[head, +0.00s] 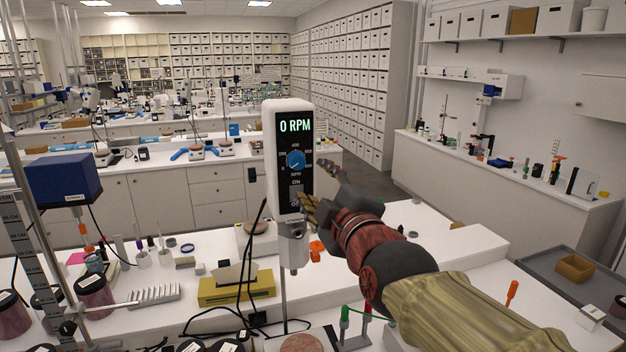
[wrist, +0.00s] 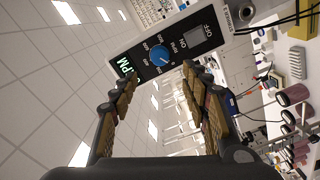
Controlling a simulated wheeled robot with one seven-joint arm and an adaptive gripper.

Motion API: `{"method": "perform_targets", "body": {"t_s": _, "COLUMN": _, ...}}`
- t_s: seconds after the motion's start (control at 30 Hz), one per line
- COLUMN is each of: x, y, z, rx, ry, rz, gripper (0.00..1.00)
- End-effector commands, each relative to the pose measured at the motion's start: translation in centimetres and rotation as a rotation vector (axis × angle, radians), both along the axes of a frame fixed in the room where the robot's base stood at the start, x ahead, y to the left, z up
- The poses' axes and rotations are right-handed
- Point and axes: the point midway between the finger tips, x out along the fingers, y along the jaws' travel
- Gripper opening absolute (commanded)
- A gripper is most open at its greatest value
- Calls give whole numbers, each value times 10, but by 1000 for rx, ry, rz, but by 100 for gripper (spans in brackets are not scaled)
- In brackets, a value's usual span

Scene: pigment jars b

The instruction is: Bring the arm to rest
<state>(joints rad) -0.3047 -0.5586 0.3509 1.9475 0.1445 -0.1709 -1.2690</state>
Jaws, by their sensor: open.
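My arm reaches in from the lower right of the head view. My gripper (head: 316,207) is raised in front of the white overhead stirrer (head: 269,165), close to the lower part of its dark panel. In the wrist view the two fingers of my gripper (wrist: 160,72) are spread apart with nothing between them. The stirrer (wrist: 222,18) lies beyond the fingertips there, with its blue knob (wrist: 159,55) and ON/OFF switch in view. The display reads 0 RPM. I cannot tell whether a finger touches the housing.
The white bench below carries a yellow tissue box (head: 236,289), a white tube rack (head: 153,295), dark red jars (head: 95,291) and loose black cables. A blue box-shaped device (head: 63,178) stands at the left. An orange-handled tool (head: 512,292) is at the right.

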Motion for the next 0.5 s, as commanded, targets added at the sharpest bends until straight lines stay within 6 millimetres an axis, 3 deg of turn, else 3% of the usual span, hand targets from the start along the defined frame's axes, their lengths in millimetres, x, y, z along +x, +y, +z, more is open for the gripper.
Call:
{"method": "perform_targets", "body": {"t_s": 0.4, "x": -2, "y": 0, "z": -1, "rx": 22, "ry": 8, "rz": 1, "gripper": 46}}
{"method": "perform_targets", "body": {"t_s": 0.5, "x": -2, "y": 1, "z": -12, "rx": 98, "ry": 74, "rz": 5, "gripper": 46}}
